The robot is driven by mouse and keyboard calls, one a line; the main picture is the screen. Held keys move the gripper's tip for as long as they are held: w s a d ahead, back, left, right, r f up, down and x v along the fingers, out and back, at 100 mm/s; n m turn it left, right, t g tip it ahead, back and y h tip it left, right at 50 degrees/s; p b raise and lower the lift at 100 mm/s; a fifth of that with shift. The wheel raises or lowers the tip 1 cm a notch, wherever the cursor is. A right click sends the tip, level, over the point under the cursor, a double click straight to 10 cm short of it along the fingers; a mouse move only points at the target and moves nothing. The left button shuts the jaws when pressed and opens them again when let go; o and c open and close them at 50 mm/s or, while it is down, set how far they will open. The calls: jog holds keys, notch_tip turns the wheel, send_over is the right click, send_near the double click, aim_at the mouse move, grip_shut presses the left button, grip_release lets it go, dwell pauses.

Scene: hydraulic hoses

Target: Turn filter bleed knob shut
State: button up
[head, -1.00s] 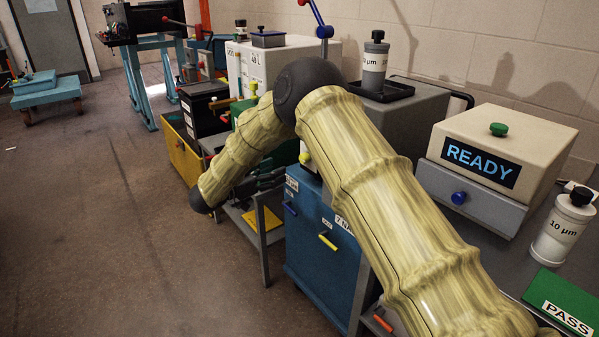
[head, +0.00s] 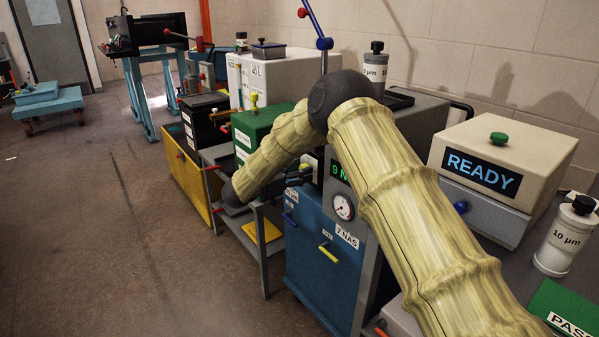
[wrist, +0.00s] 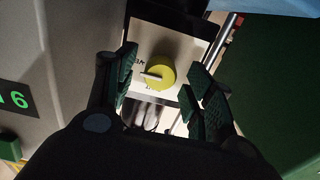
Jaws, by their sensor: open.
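The yellow round filter bleed knob (wrist: 161,73) shows in the wrist view on a white plate (wrist: 143,38) with small dark lettering. A pale pointer bar on the knob points left. My gripper (wrist: 160,85) is open, with one dark green-padded finger on each side of the knob in the picture. I cannot tell how much depth separates the fingertips from the knob. In the head view my gripper (head: 297,176) is small and dark, beside the test rig; the knob cannot be made out clearly there.
A grey housing with a green display (wrist: 14,99) stands left in the wrist view, and a dark green surface (wrist: 272,85) stands right. In the head view, a blue cabinet (head: 318,262) stands below my gripper and a green box (head: 252,130) behind my forearm. Open floor (head: 100,230) lies left.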

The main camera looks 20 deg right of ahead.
jog(key=shift+d, duration=0.15)
jog(key=shift+c, duration=0.2)
jog(key=c, duration=1)
jog(key=shift+r+n+p, duration=0.1)
jog(key=shift+n+p, duration=0.2)
jog(key=shift+p, duration=0.25)
jog(key=shift+w+n+p, duration=0.15)
jog(key=shift+n+p, duration=6.25)
jog(key=shift+n, duration=2.2)
